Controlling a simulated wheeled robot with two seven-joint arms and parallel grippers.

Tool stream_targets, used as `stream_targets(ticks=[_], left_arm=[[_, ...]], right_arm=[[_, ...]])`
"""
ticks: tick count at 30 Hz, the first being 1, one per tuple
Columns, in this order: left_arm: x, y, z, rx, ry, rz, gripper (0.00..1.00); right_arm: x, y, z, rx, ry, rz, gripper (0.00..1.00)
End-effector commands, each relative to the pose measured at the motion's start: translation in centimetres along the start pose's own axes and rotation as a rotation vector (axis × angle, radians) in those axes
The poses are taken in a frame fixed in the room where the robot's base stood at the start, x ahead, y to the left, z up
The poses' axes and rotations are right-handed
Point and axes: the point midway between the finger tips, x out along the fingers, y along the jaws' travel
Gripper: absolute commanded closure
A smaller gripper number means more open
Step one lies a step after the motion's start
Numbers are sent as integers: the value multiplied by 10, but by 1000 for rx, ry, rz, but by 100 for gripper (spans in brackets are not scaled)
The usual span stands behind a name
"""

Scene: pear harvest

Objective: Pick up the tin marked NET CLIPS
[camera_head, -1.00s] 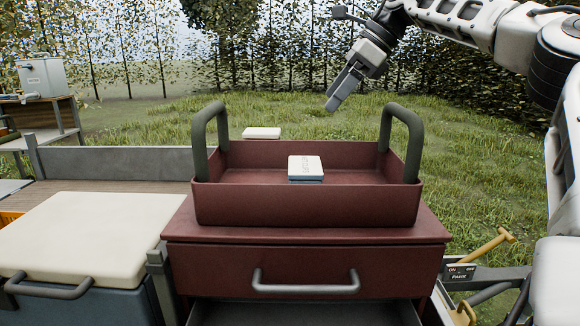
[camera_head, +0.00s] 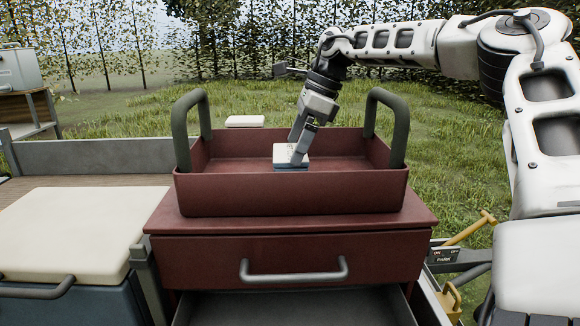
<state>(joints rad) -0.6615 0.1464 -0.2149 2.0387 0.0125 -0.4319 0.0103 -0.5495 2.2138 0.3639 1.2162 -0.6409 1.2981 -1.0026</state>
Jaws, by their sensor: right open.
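A small tin (camera_head: 283,157) with a white lid and blue-grey sides lies in the red tray (camera_head: 290,195). Its marking cannot be read now, as my gripper covers part of the lid. My right gripper (camera_head: 296,158) points down into the tray with its fingertips at the tin, seemingly over or around its right part. It is open; whether the fingers touch the tin cannot be told. My left gripper is not in view.
The tray has two tall dark green handles (camera_head: 188,125) and stands on a red cabinet (camera_head: 290,255) with an open drawer (camera_head: 290,308) below. Another white-topped thing (camera_head: 245,121) shows behind the tray. A cream-lidded box (camera_head: 65,235) stands at left.

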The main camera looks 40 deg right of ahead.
Motion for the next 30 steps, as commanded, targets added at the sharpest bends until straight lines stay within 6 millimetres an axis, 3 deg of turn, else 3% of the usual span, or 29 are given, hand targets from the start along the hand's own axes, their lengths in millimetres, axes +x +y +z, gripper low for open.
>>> stream_targets(ticks=[12, 21, 25, 30], left_arm=[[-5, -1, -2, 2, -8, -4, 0], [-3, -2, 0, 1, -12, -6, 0], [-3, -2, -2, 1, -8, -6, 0], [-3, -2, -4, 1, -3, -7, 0]], right_arm=[[48, 1, 2, 0, 1, 0, 0], [54, 1, 2, 0, -1, -3, 0], [54, 1, 2, 0, -1, -3, 35], [53, 1, 3, 0, -3, -4, 35]])
